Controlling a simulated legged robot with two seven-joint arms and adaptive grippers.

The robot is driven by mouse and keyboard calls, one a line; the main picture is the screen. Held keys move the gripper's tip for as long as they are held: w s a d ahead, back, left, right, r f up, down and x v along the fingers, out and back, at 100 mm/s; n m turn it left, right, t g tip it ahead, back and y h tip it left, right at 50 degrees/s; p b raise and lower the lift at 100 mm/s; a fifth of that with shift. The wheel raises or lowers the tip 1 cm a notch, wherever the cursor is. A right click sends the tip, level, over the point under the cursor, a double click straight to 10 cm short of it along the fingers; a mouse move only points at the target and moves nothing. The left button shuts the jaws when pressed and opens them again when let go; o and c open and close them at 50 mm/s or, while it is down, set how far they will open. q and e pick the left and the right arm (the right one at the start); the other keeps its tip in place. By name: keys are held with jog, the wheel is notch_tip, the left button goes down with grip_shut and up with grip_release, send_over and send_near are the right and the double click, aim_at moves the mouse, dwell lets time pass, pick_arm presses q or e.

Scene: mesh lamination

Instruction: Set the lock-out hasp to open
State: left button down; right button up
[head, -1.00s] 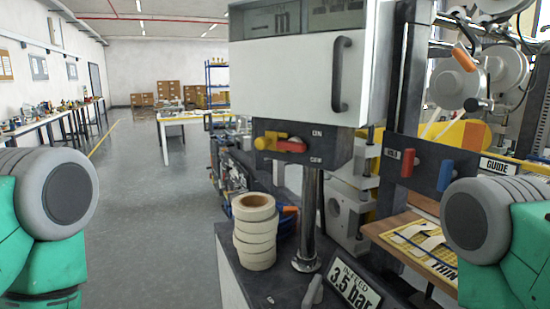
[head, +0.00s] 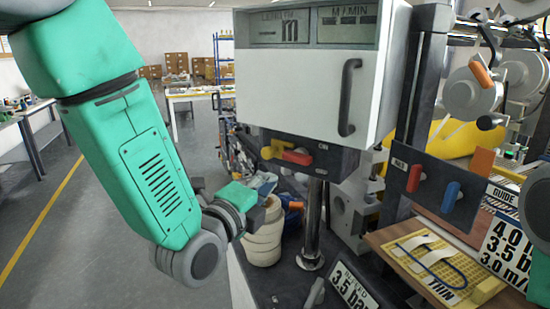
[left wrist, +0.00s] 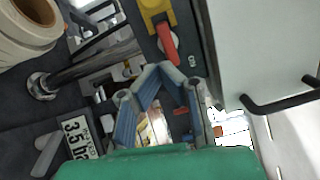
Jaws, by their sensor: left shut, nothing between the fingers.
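A yellow piece (head: 270,150), which looks like the lock-out hasp, sits on the dark switch panel below the white cabinet. A red handle (head: 297,157) lies beside it, pointing right. In the left wrist view the yellow piece (left wrist: 157,10) is at the top edge with the red handle (left wrist: 167,42) below it. My left gripper (head: 272,208) is below the panel, apart from both, in front of the tape rolls. In the left wrist view its blue-grey fingers (left wrist: 165,72) are shut with nothing between them. My right gripper is out of view.
White tape rolls (head: 262,240) stand stacked beside a metal post (head: 312,225). The white cabinet (head: 300,95) with its black handle overhangs the panel. Red and blue levers, signs and a yellow mat (head: 432,265) are at the right. Floor is free at left.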

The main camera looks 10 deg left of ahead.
aim_at(263, 156)
pick_arm(q)
jog(key=x, duration=0.2)
jog(key=p+x, duration=0.1)
jog(key=x, duration=0.2)
jog(key=a+p+x, duration=0.1)
jog(key=x, duration=0.1)
jog(key=shift+w+r, duration=0.3)
jog(key=shift+w, duration=0.05)
jog(key=shift+w+a+r, duration=0.15)
jog(key=shift+w+a, duration=0.2)
jog(key=shift+a, duration=0.15)
jog(key=shift+w+a, duration=0.15)
jog(key=shift+a, duration=0.7)
jog(key=shift+w+a+b, duration=0.15)
jog(key=shift+w+a, duration=0.15)
jog(key=shift+a, duration=0.2)
jog(key=shift+w+a+b, duration=0.15)
jog(key=shift+w+a, duration=0.2)
jog(key=shift+a, duration=0.2)
jog(key=shift+w+a, duration=0.1)
jog(key=shift+w, duration=0.05)
jog(key=shift+a, duration=0.1)
